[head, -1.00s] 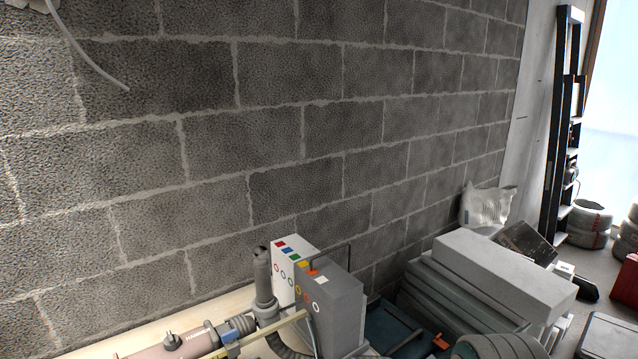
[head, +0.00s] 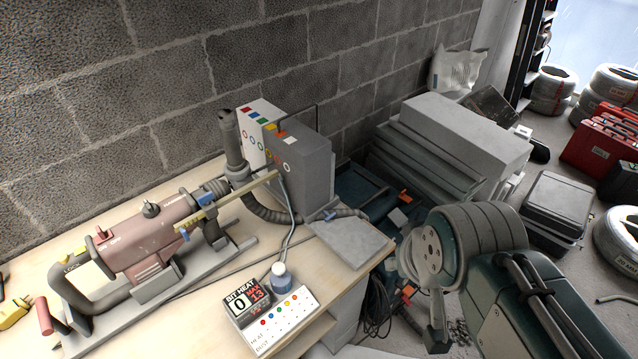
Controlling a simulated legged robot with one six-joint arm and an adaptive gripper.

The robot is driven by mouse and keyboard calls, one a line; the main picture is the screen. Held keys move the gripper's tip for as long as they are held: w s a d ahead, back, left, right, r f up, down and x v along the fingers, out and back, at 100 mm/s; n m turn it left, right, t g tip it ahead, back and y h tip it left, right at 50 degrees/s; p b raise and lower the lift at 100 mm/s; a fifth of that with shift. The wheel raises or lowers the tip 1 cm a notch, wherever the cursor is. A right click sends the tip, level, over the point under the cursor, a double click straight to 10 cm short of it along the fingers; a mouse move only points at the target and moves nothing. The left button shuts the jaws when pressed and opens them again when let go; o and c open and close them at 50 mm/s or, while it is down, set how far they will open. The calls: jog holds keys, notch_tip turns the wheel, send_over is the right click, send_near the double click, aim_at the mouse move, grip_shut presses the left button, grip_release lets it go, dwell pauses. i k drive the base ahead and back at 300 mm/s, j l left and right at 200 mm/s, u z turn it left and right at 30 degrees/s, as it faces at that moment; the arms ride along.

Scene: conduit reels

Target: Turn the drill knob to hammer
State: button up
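A reddish-brown rotary drill (head: 147,240) lies on a grey stand on the workbench at the left of the head view, its nose toward the grey box. A dark knob (head: 150,209) sits on top of its body. I cannot read the knob's setting or any hammer mark. My arm, dark green and grey, comes in at the lower right, beyond the bench's right edge. A grey finger-like part (head: 437,325) hangs at its end, well apart from the drill. I cannot make out an opening between fingertips.
A grey box with coloured marks (head: 292,150) stands behind the drill nose. A bit heat counter (head: 248,303) reading 0, max 13, a small bottle (head: 281,279) and a button panel (head: 284,320) are on the bench (head: 200,325). Grey slabs (head: 455,140) and cases (head: 555,207) stand right.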

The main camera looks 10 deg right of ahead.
aim_at(150, 210)
jog(key=u, duration=1.35)
